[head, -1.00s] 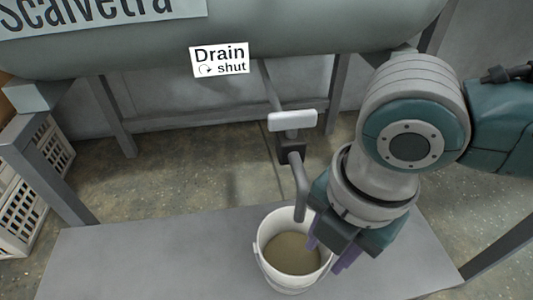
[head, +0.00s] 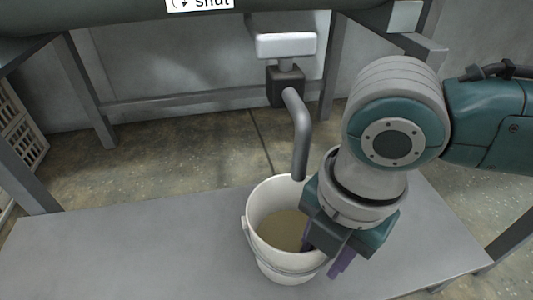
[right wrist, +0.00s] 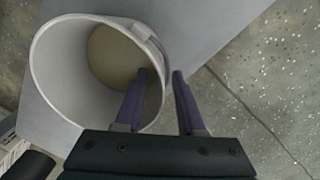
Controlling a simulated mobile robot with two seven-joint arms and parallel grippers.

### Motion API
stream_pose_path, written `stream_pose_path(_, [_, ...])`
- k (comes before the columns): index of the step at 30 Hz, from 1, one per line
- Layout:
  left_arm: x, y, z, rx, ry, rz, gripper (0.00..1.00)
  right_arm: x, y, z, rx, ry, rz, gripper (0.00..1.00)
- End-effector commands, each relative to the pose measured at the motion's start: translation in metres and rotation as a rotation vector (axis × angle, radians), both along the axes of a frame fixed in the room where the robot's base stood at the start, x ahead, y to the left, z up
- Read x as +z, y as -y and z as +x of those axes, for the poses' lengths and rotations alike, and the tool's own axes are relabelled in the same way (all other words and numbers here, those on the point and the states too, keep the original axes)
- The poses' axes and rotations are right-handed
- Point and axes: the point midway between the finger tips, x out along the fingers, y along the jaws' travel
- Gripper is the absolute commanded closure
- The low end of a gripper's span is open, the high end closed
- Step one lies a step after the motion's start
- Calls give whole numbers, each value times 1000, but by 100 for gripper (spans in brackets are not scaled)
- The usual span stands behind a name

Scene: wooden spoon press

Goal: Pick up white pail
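The white pail (head: 262,258) stands upright on the grey platform, with a tan-brown surface visible inside it. My right gripper (head: 321,262) is at the pail's right side, pointing down. In the right wrist view, the purple fingers of the gripper (right wrist: 160,74) straddle the rim of the pail (right wrist: 65,65). One finger is inside the pail and the other outside. The fingers are apart, with the wall between them and a gap still showing. My left gripper is not in view.
A bent drain pipe (head: 301,140) with a white handle (head: 286,46) ends just above the pail's back rim, close to my right gripper. The grey platform (head: 140,245) is bare left of the pail. Metal legs stand behind. A white crate (head: 18,130) is at far left.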

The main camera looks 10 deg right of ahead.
Motion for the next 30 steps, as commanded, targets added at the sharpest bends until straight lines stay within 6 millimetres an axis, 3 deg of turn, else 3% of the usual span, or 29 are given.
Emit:
stream_pose_path(1, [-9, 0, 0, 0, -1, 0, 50, -9, 0, 0, 0, 0, 0, 62])
stream_pose_path(8, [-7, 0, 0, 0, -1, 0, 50, -6, 0, 0, 0, 0, 0, 62])
stream_pose_path(19, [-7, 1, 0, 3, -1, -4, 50, -6, -1, 0, 0, 0, 0, 100])
stream_pose_path(30, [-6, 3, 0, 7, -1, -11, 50, -6, 0, 0, 0, 0, 0, 100])
